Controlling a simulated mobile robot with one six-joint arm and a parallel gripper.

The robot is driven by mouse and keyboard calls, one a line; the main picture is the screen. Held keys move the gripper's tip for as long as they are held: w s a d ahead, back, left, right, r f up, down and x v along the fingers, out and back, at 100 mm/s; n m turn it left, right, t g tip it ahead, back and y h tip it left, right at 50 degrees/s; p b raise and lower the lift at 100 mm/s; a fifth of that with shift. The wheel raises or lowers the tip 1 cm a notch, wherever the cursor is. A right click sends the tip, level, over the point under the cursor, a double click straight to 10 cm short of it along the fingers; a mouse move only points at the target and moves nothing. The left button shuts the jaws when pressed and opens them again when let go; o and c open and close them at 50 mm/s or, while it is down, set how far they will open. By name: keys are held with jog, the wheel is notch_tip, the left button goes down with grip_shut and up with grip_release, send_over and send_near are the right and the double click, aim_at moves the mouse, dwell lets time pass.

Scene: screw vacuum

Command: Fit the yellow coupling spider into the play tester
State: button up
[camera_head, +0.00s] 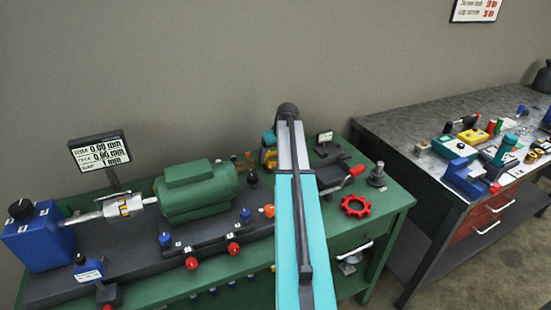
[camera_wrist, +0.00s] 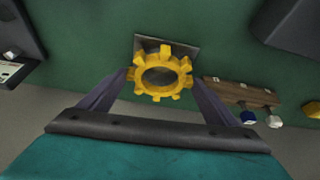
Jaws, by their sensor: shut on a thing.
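The yellow coupling spider (camera_wrist: 162,73), a toothed ring, sits between the two dark fingers of my gripper (camera_wrist: 160,82) in the wrist view. My gripper is shut on it, over a grey square plate (camera_wrist: 183,50) on the green bench; I cannot tell whether the spider touches the plate. In the head view my gripper (camera_head: 268,150) is partly hidden behind my arm, with a bit of yellow at its tip.
A red toothed ring (camera_head: 355,206) lies on the green bench (camera_head: 395,192) right of my arm. A display (camera_head: 101,152) stands behind the tester. A wooden block (camera_wrist: 235,90) with knobs is beside the plate. A grey workbench (camera_head: 400,125) stands at the right.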

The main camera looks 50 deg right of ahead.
notch_tip(320, 180, up, 9)
jog(key=b, duration=0.1)
jog(key=shift+f, duration=0.2)
jog(key=shift+r, duration=0.1)
dwell(0.7)
